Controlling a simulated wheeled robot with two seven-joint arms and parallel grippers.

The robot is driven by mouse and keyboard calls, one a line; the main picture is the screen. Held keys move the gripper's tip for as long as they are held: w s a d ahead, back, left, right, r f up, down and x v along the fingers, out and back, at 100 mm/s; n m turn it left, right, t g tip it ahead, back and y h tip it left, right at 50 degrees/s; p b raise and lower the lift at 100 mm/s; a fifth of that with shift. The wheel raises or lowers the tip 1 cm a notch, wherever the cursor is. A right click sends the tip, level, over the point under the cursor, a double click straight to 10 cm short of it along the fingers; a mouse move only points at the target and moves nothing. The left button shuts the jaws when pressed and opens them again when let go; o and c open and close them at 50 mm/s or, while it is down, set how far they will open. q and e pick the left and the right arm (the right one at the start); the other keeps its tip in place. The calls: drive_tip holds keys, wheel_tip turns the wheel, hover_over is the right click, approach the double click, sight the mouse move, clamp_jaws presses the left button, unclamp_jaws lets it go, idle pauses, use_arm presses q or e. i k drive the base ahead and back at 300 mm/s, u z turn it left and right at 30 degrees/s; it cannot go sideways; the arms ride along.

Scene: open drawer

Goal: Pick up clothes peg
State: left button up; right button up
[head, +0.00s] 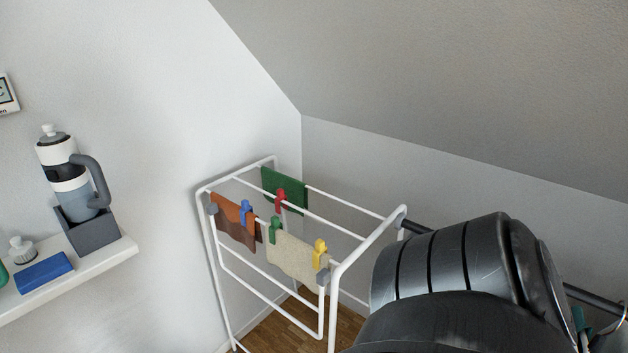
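Several clothes pegs clip cloths onto a white drying rack. A yellow peg (320,253) and a green peg (275,230) hold a beige cloth (293,257) on the near rail. A blue peg (246,210) is on an orange-brown cloth (230,217). A red peg (281,196) is on a green cloth (292,190) farther back. A dark arm of mine fills the lower right and covers part of the rack's right side. I see no gripper fingers in the head view, and no peg is visibly held.
The white drying rack (356,250) stands in the corner under a sloped ceiling. At the left, a white shelf (118,252) bears a bottle (66,172) in a grey holder (88,234) and a blue block (44,272). Wooden floor (300,325) shows below the rack.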

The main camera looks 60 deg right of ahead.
sight(281, 195)
drive_tip(key=u, duration=0.7)
drive_tip(key=k, duration=0.15)
drive_tip(key=z, duration=1.7)
